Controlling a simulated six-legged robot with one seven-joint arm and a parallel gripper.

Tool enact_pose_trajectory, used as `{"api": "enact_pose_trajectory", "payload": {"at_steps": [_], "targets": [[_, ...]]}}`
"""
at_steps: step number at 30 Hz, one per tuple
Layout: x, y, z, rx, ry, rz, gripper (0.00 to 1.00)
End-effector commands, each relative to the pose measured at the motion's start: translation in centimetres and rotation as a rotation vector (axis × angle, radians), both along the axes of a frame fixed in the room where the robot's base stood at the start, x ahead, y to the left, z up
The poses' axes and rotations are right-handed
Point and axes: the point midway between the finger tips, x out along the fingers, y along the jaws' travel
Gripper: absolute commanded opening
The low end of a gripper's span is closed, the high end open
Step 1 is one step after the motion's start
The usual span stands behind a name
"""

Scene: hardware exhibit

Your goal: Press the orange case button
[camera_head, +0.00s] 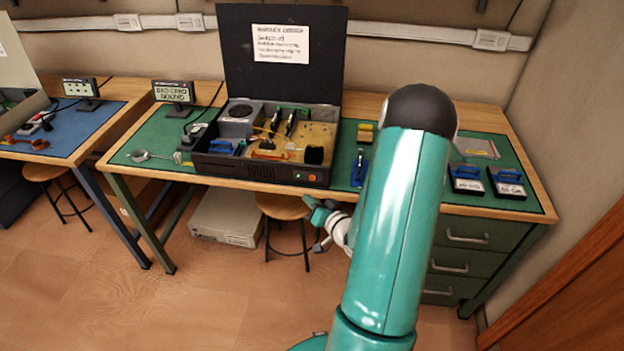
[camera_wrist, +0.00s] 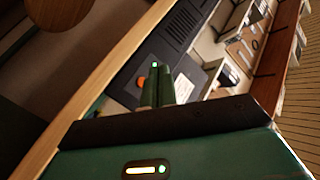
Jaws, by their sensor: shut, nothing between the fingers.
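The black case (camera_head: 230,167) stands open on the green mat, its lid upright behind it. The orange button (camera_head: 312,178) is small and sits at the right end of the case's front panel. In the wrist view the orange button (camera_wrist: 142,81) shows just left of my fingers, partly hidden by them. My gripper (camera_head: 318,208) is in front of the bench edge, a little below the button in the head view. In the wrist view my gripper (camera_wrist: 158,78) is shut and empty, with its two green fingers side by side. I cannot tell the exact gap to the button.
Tools and parts fill the open case. Right of it, a blue-handled tool (camera_head: 359,168) and two blue-handled boxes (camera_head: 508,183) lie on the mat. A small display (camera_head: 174,92) stands to the left. A stool (camera_head: 287,207) is under the bench. The floor in front is clear.

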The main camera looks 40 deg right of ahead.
Motion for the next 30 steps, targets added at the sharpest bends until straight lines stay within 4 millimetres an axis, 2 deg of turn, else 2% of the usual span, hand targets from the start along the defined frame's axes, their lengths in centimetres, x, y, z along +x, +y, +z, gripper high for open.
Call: {"api": "enact_pose_trajectory", "payload": {"at_steps": [12,30], "targets": [[2.9,-3.7,0.0,-0.001,0.0,0.002,0.0],[3.2,-4.1,0.0,0.0,0.0,0.002,0.0]]}}
